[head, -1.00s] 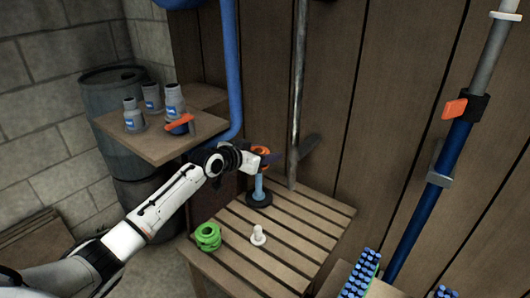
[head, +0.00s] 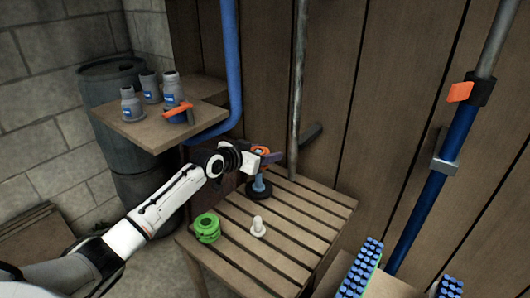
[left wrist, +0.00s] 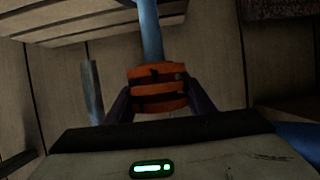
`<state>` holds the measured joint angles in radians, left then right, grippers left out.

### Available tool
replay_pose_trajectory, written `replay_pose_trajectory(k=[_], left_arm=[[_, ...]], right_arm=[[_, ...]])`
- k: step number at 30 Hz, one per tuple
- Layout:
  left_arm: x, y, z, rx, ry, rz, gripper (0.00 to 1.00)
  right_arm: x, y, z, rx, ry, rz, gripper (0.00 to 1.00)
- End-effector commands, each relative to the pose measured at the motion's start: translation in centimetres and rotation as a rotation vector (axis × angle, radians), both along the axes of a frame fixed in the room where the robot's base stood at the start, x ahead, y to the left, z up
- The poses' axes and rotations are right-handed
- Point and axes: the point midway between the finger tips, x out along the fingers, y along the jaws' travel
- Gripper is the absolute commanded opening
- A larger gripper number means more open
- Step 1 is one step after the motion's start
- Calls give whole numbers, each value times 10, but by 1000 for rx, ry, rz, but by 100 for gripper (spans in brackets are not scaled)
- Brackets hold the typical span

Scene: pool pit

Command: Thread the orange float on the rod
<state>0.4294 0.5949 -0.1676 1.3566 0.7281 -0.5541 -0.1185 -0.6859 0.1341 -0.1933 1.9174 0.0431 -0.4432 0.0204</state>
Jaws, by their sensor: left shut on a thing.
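The orange float (head: 264,150) is held by my left gripper (head: 268,157) over the short blue rod (head: 258,182), which stands upright on a round dark base (head: 256,193) on the slatted table. In the left wrist view, the float (left wrist: 157,74) sits between the two fingers of my left gripper (left wrist: 158,100). The blue rod (left wrist: 150,35) runs up to the float's edge there, in line with it. The gripper covers the rod's top in the head view, so I cannot tell how far the float is around it. My right gripper is out of view.
A green float (head: 207,228) and a white peg-like piece (head: 258,227) stand on the slatted table (head: 285,248). A shelf (head: 150,140) with several grey bottles is at left. A grey vertical pipe (head: 298,90) stands behind the rod. Blue-bristled brushes (head: 362,265) are at lower right.

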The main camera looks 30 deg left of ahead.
Motion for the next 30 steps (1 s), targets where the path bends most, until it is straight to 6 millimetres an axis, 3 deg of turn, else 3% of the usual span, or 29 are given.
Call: replay_pose_trajectory(k=[14, 30], left_arm=[[0, 0, -3, 0, 0, 0, 27], [0, 0, -22, 0, 0, 0, 27]], right_arm=[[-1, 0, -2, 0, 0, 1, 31], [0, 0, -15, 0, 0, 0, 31]])
